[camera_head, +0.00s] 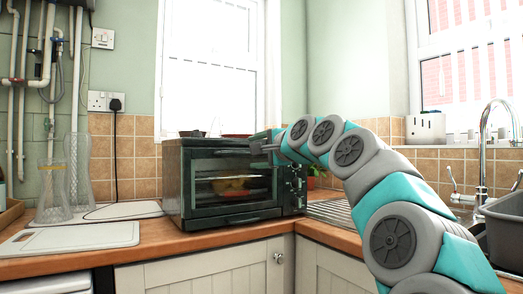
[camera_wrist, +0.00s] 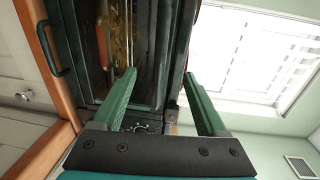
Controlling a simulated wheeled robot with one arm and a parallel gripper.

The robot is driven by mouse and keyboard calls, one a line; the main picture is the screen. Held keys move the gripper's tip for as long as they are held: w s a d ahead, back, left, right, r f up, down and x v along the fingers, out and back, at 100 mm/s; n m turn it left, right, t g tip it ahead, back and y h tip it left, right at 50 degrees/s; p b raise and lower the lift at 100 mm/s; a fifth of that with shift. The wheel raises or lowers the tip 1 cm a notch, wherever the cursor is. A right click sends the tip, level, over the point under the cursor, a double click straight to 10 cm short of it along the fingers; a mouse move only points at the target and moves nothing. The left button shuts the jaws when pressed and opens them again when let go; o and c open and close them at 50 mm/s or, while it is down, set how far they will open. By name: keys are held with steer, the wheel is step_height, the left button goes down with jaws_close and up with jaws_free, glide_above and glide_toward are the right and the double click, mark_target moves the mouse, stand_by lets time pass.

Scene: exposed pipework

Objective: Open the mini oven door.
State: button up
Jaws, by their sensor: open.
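The mini oven (camera_head: 175,185) is a dark box on the wooden counter, with its glass door (camera_head: 232,205) shut and yellowish food visible inside. Its control knobs are on the right of the front. My gripper (camera_head: 262,147) is at the upper right of the oven front, partly hidden by my arm. In the wrist view, my gripper (camera_wrist: 159,76) is open with green fingers and nothing between them. The oven door (camera_wrist: 142,45) is just beyond the fingers, and the black curved door handle (camera_wrist: 50,50) is to their left, apart from them. Contact with the oven front is unclear.
White boards (camera_head: 85,237) and tall glass vases (camera_head: 78,170) stand on the counter left of the oven. The sink tap (camera_head: 484,150) and dark basin (camera_head: 505,230) are on the right. Small items rest on the oven top. The counter before the oven is narrow.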

mark_target(247, 154)
steer(key=shift+p+x, duration=1.4)
steer(key=shift+x, duration=1.25)
jaws_close()
steer(key=shift+s+f, duration=0.1)
